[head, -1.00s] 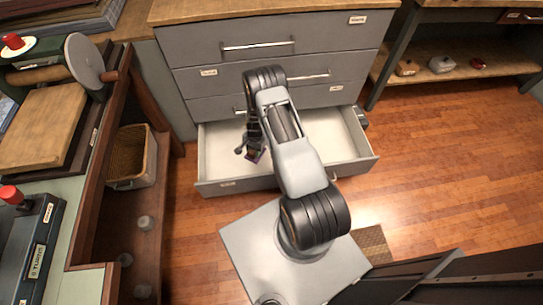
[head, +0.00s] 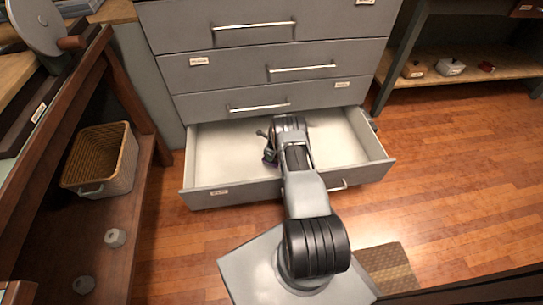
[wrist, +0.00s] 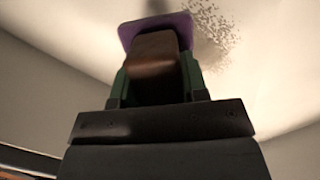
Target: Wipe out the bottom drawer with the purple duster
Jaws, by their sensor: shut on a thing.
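The bottom drawer (head: 232,193) of the grey cabinet is pulled open, with a pale, bare-looking inside. My gripper (head: 268,157) is down inside it, left of the middle, largely hidden by my arm. In the wrist view my gripper (wrist: 157,85) is shut on the brown handle (wrist: 152,66) of the purple duster (wrist: 128,36). The purple pad shows beyond the handle, over the pale drawer surface; I cannot tell whether it touches. A patch of dark specks (wrist: 212,32) lies on that surface just right of the pad.
Three shut drawers with bar handles rise above the open one (head: 258,107). A wooden bench with a wicker basket (head: 103,160) on its lower shelf stands at left. A low shelf (head: 470,70) stands at back right. The wooden floor (head: 450,170) at right is clear.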

